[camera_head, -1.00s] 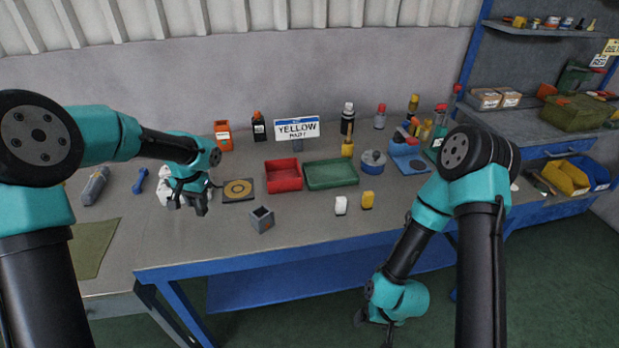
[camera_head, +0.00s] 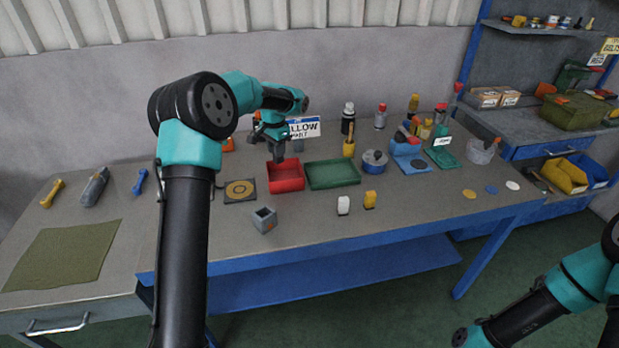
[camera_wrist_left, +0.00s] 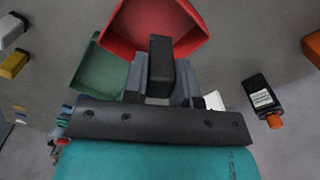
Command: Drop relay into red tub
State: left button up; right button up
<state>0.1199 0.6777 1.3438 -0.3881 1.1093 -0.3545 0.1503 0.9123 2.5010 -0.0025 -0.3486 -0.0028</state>
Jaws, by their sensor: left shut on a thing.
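The red tub (camera_head: 287,186) stands on the bench beside a green tray (camera_head: 333,177). My left gripper (camera_head: 277,154) is over the back part of the red tub, pointing down. In the left wrist view, the left gripper (camera_wrist_left: 160,88) is shut on a small black block, the relay (camera_wrist_left: 160,66). The red tub (camera_wrist_left: 150,22) lies beyond the fingertips, and its inside looks empty where it shows. In the head view I cannot make out the relay apart from the dark fingers. My right arm shows at the lower right, but its gripper is out of frame.
A sign (camera_head: 304,128) stands behind the tub, partly hidden by my left arm. A blue pot (camera_head: 374,162) is to the right. The front right bench is mostly clear.

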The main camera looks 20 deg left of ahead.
aim_at(277, 162)
pick_arm(q)
jog(key=shift+w, duration=0.1)
dwell(0.3)
jog(key=shift+f, duration=3)
jog(key=o, duration=1)
jog(key=shift+r, duration=0.1)
